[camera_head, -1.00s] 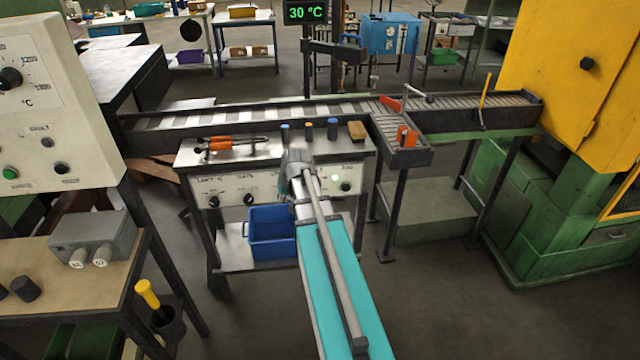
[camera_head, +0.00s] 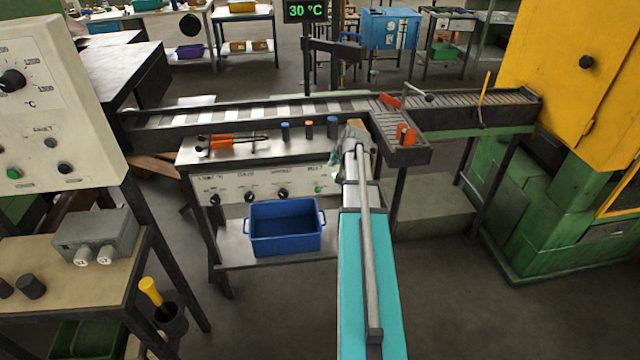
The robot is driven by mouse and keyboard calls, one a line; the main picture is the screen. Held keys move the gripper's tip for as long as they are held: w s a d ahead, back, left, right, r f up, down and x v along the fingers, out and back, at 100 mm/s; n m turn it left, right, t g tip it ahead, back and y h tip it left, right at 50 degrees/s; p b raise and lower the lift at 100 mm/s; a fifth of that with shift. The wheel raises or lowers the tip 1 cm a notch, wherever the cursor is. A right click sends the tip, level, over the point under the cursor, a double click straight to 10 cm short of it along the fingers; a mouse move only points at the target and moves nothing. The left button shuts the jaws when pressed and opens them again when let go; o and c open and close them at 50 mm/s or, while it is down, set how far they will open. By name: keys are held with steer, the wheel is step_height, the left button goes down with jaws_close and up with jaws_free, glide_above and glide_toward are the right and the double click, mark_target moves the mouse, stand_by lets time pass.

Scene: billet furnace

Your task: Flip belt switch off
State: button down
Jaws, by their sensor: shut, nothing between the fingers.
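The belt switch is on the right end of the white control panel (camera_head: 232,186) on the front of the steel bench. Its label is partly covered, and the switch knob itself is hidden behind my arm. A green lamp (camera_head: 320,189) beside it is lit. My gripper (camera_head: 345,155) is at the right end of the panel, in front of the switch area. It is shut and empty, seen from behind, with its fingertips mostly hidden. I cannot tell whether it touches the switch.
A blue bin (camera_head: 286,228) stands on the bench's lower shelf. Orange-handled tongs (camera_head: 232,142) and small cylinders (camera_head: 309,130) lie or stand on the bench top. The roller conveyor (camera_head: 250,112) runs behind. A yellow furnace (camera_head: 560,70) stands right. A grey control cabinet (camera_head: 55,100) stands left.

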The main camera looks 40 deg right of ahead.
steer(key=shift+w+f, duration=0.1)
steer(key=shift+f, duration=0.05)
steer(key=b, duration=0.9)
glide_above(320, 188)
steer(key=d, duration=0.2)
step_height(320, 188, down, 9)
steer(key=shift+a+f+b, duration=0.4)
steer(key=shift+f+b, duration=0.25)
steer(key=shift+b, duration=0.1)
steer(key=shift+a+f+b, duration=0.4)
steer(key=shift+f+b, duration=0.2)
steer(key=shift+b, duration=0.1)
steer(key=shift+a, duration=0.25)
steer(key=shift+s+d+f+b, duration=0.25)
steer(key=shift+d+b, duration=0.1)
